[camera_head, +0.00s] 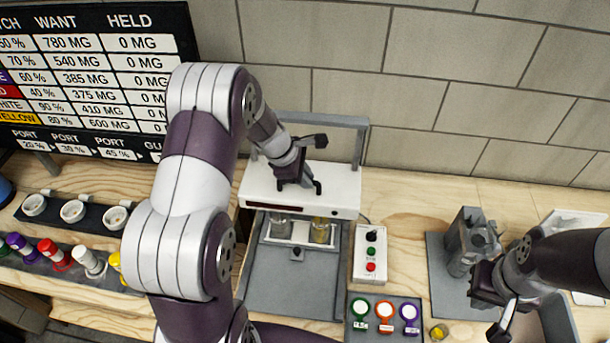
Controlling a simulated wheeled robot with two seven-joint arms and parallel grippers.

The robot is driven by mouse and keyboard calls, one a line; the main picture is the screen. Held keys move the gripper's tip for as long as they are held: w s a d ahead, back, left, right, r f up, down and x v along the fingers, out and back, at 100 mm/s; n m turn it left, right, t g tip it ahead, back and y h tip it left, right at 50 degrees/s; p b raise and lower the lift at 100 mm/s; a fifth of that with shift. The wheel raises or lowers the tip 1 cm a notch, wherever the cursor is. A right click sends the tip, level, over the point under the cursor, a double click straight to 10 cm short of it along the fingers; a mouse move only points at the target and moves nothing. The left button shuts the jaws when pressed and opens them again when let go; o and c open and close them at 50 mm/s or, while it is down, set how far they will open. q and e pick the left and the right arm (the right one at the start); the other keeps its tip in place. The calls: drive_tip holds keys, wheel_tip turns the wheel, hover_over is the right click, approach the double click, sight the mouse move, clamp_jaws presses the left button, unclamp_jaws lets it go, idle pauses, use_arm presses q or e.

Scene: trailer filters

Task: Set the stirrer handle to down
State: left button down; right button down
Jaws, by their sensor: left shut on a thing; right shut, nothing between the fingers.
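The stirrer is a white box-shaped head (343,190) with a grey bar frame (345,121) rising behind it. Two jars stand under its front edge, a clear one (279,226) and one with yellowish contents (320,231). My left gripper (299,186) points down at the top of the white head, in front of the grey frame. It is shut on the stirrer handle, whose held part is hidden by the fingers. My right gripper (492,318) is shut and empty at the far right, beside a grey device and well apart from the stirrer.
A white control box (369,254) with green and red buttons stands right of the stirrer. Colored round tags (384,311) lie in front. A grey metal device (468,242) stands at right. Colored-capped vials (88,261) and white cups (72,211) sit at left.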

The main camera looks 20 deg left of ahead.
use_arm(q)
drive_tip(key=shift+s+f, duration=0.15)
drive_tip(key=shift+f, duration=0.05)
drive_tip(key=c, duration=1.1)
unclamp_jaws()
drive_tip(key=shift+a, duration=0.1)
drive_tip(key=b+v, duration=0.2)
drive_tip(key=v, duration=1)
drive_tip(key=shift+a+r, duration=0.1)
drive_tip(key=shift+r, duration=0.2)
